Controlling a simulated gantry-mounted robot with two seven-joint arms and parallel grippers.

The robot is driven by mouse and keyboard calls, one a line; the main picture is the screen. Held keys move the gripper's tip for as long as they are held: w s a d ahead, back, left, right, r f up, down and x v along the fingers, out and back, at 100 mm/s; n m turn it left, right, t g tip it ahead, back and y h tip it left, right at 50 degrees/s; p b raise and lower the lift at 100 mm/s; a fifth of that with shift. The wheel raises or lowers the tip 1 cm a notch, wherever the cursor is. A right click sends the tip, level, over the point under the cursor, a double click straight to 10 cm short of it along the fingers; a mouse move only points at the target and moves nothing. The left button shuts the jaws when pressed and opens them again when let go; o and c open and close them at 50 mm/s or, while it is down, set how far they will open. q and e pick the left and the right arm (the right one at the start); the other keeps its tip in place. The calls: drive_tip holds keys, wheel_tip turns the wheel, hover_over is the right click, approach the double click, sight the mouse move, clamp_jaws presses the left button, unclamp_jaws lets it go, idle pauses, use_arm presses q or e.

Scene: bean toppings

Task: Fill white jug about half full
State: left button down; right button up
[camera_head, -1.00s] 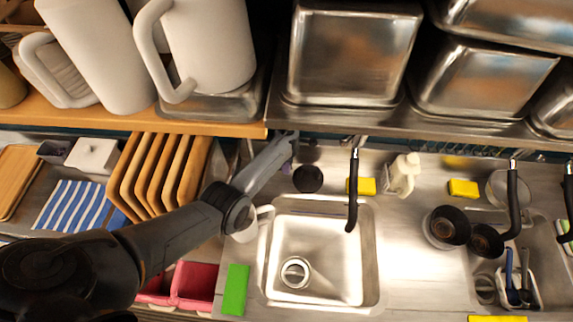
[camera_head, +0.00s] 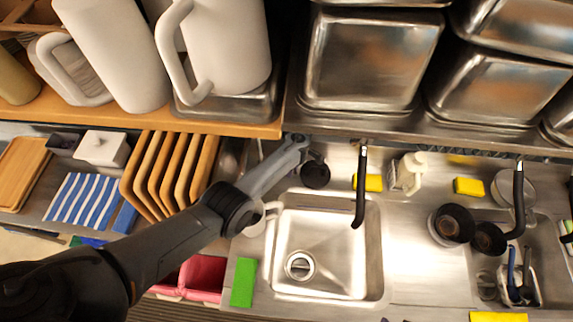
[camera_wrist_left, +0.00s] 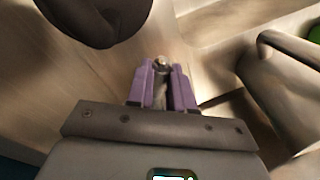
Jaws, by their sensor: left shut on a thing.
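The white jug (camera_head: 256,222) stands at the left edge of the sink (camera_head: 318,250), partly hidden by my left arm. A pale curved part at the right of the left wrist view (camera_wrist_left: 280,85) looks like its handle. My left gripper (camera_head: 303,156) is behind the sink, beside a round black object (camera_head: 315,176). In the left wrist view its purple fingers (camera_wrist_left: 162,80) are shut on a small metal piece (camera_wrist_left: 162,63), which I cannot identify surely. The black-handled tap (camera_head: 361,190) hangs over the sink; I see no water stream. My right gripper is not in view.
A green sponge (camera_head: 243,282) lies left of the sink. Wooden racks (camera_head: 170,170) are at the left. A shelf with large white jugs (camera_head: 225,45) and metal containers (camera_head: 370,60) overhangs the back.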

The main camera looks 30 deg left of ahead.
use_arm(q)
drive_tip(key=shift+s, duration=0.1)
idle(0.4)
drive_tip(key=c, duration=1)
unclamp_jaws()
drive_tip(key=shift+r, duration=0.1)
wheel_tip(320, 180, up, 10)
drive_tip(key=w+p, duration=0.1)
drive_tip(key=w, duration=0.1)
drive_tip(key=shift+r, duration=0.2)
drive_tip(key=shift+d, duration=0.1)
